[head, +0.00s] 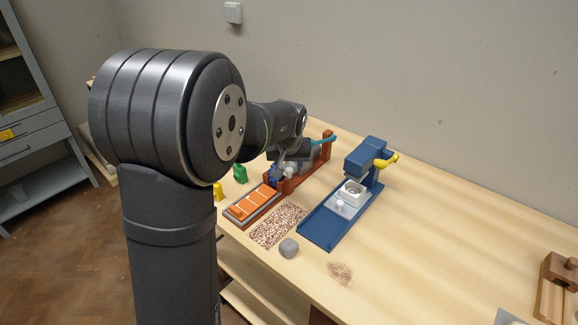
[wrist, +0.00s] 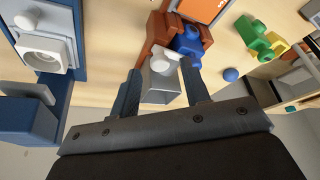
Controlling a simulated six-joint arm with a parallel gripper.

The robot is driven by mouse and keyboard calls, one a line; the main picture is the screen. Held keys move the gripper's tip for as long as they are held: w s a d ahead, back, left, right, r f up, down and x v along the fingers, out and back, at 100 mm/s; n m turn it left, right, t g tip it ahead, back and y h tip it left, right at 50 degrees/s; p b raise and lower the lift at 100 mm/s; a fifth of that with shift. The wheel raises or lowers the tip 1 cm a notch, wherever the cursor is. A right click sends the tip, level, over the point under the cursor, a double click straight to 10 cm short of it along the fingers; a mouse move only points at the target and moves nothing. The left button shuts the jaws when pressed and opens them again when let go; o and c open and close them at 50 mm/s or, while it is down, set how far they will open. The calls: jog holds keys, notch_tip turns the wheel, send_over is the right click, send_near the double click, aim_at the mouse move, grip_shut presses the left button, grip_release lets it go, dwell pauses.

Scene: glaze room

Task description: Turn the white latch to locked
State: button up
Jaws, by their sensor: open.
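My gripper (wrist: 161,68) is open, with its two fingers apart in the wrist view. A small white piece with a round knob (wrist: 165,62), which looks like the latch, shows between the fingertips in front of a grey block (wrist: 160,82). I cannot tell whether a finger touches it or how it is turned. A red-brown fixture (wrist: 158,35) and a blue part (wrist: 190,40) lie just beyond. In the head view my gripper (head: 287,166) is at the red-brown fixture (head: 325,150), and the arm partly hides that spot.
A blue press-like device (head: 340,212) with a yellow handle (head: 386,160) and a white block (head: 350,193) stands to the right. An orange panel (head: 252,205), a speckled mat (head: 278,226) and a grey lump (head: 288,248) lie in front.

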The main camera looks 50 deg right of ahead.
jog(key=shift+w+d+f, duration=0.15)
jog(key=shift+f, duration=0.4)
grip_shut()
jog(key=shift+n+t, duration=0.3)
jog(key=shift+n, duration=0.5)
